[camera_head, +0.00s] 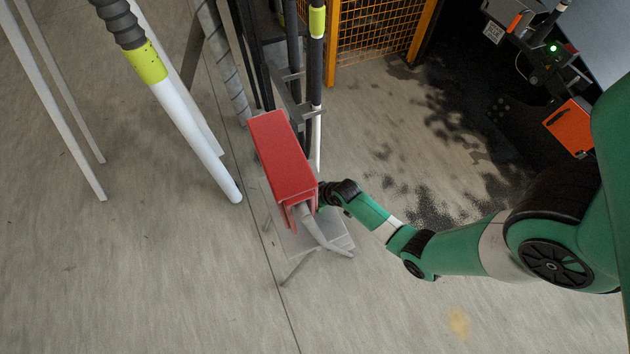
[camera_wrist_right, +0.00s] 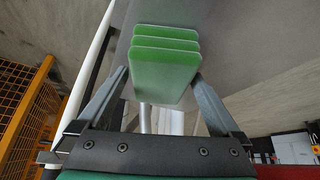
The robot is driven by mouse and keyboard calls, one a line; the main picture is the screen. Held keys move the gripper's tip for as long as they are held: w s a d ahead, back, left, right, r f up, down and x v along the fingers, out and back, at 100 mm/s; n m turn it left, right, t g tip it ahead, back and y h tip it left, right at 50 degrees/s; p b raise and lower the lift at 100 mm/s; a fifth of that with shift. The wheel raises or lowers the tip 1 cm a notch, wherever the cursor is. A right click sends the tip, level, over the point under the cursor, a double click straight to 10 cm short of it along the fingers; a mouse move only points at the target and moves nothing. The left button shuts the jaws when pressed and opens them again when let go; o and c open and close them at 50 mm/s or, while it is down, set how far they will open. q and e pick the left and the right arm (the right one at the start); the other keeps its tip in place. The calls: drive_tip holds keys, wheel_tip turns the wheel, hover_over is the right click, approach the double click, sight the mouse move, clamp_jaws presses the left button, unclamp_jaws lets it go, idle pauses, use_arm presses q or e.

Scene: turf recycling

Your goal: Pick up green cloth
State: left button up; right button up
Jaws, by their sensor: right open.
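Several flat green pieces with rounded corners, which I take as the green cloth (camera_wrist_right: 164,72), lie stacked against a grey surface in the right wrist view. My right gripper (camera_wrist_right: 161,78) is open, with one finger on each side of the green stack. I cannot tell whether the fingers touch it. In the head view, my right arm reaches in from the right to a red cover (camera_head: 284,155) on a small metal stand (camera_head: 302,240). The gripper is mostly hidden there, and the green stack cannot be made out. My left gripper is not in view.
White and grey poles (camera_head: 195,135) stand left of the red cover. Dark upright posts and an orange mesh fence (camera_head: 375,40) are behind it. A dark machine with an orange panel (camera_head: 570,125) is at the upper right. The concrete floor in front is clear.

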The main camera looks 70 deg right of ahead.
drive_tip(key=shift+f, duration=0.3)
idle(0.5)
drive_tip(key=c, duration=1.2)
drive_tip(key=shift+c, duration=0.2)
drive_tip(key=shift+r, duration=0.1)
